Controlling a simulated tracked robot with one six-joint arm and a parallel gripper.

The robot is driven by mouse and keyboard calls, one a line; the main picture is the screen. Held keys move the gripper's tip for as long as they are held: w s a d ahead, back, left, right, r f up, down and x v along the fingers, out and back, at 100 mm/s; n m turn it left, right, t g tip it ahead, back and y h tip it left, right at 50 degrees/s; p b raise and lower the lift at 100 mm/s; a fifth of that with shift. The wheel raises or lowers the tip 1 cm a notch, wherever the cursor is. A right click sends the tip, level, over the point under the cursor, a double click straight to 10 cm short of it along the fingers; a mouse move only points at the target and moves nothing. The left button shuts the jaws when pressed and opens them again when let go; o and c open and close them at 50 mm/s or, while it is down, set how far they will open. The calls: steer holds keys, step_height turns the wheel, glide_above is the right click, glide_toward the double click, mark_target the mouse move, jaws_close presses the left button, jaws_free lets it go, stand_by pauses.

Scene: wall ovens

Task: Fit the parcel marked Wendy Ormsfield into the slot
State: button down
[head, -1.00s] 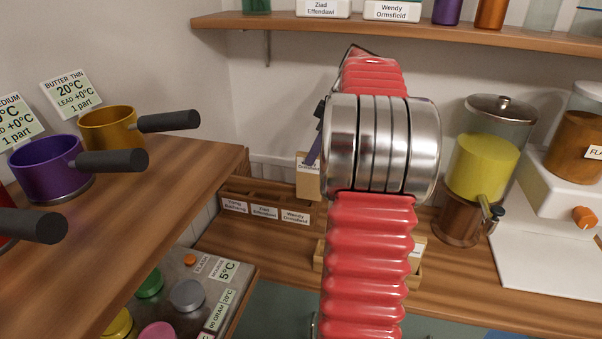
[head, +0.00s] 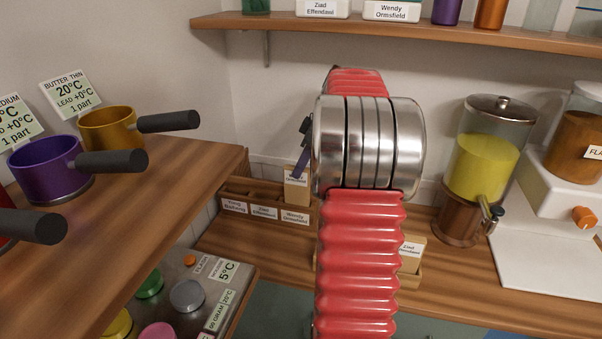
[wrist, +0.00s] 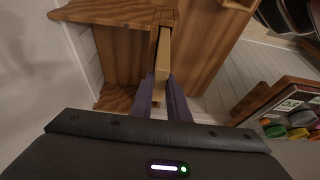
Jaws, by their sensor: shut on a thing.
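The tan parcel (head: 296,190) stands upright at the rack in the head view; its label is small, with "Ormsfield" partly legible. My gripper (head: 303,160) has purple fingers and is shut on the parcel's upper part, mostly behind my arm. In the wrist view, the parcel (wrist: 163,55) lies between the two fingers (wrist: 164,88), against the wooden rack (wrist: 120,12). The slot labelled Wendy Ormsfield (head: 295,216) is the rightmost of three on the rack front. The parcel's lower end meets the rack's top line there; I cannot tell whether it is inside the slot.
A wooden holder (head: 408,279) with another parcel (head: 411,252) marked Ziad is right of my arm. A yellow-filled dispenser (head: 480,168) stands further right. Pots, including a purple one (head: 45,170), sit on the left shelf. A wall shelf (head: 430,36) runs above.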

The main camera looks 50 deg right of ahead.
steer(key=shift+f, duration=1.7)
steer(key=c, duration=1.7)
jaws_free()
steer(key=v, duration=0.8)
steer(key=shift+r, duration=0.35)
steer(key=shift+s, duration=0.1)
